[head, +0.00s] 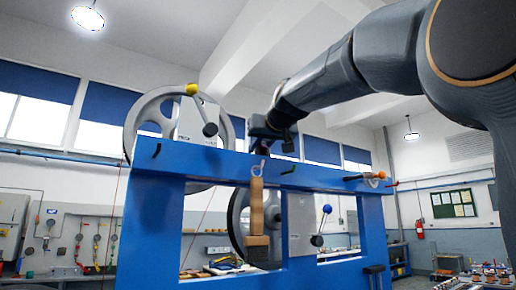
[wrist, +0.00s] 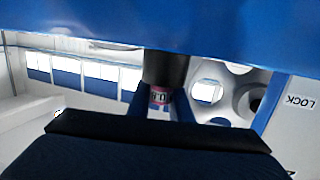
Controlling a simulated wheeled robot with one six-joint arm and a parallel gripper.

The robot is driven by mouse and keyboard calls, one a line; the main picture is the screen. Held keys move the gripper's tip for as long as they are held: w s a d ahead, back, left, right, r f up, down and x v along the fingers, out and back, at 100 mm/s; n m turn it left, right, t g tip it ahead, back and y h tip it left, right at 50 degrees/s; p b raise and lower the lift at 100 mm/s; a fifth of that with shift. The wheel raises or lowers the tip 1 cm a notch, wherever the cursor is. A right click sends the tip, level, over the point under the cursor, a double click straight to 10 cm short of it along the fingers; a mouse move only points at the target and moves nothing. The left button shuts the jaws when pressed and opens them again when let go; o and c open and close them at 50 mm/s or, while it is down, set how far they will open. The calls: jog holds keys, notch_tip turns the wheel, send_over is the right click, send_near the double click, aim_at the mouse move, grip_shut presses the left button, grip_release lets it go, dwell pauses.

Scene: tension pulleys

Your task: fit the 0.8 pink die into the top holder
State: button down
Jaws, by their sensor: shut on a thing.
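The pink die (wrist: 160,96), with a partly hidden "0.8" marking, sits between the two blue fingers of my gripper (wrist: 160,108) in the wrist view. My gripper is shut on it. A dark cylinder (wrist: 166,68) is directly above the die, below a blue beam; I cannot tell whether it is the top holder, or whether the die touches it. In the head view my gripper (head: 270,140) is at the blue frame's top beam (head: 225,166), right of the upper wheel. The die is not discernible there.
The blue frame carries an upper grey wheel (head: 150,112) and a lower wheel (head: 238,225). A wooden-handled brush (head: 257,205) hangs from the beam, and an orange-handled tool (head: 375,176) lies at its right end.

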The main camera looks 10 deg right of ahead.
aim_at(264, 141)
jog(key=shift+w+f, duration=0.1)
jog(key=shift+f, duration=0.2)
jog(key=c, duration=1.5)
grip_release()
jog(key=shift+c, duration=0.2)
jog(key=shift+r, duration=0.1)
jog(key=s+b, duration=0.1)
jog(key=s, duration=0.1)
jog(key=s+b, duration=0.1)
jog(key=s, duration=0.2)
jog(key=s+r+b, duration=0.1)
jog(key=s, duration=0.1)
jog(key=shift+s+d, duration=0.3)
jog(key=shift+s, duration=0.05)
jog(key=shift+r, duration=0.1)
jog(key=shift+r, duration=0.1)
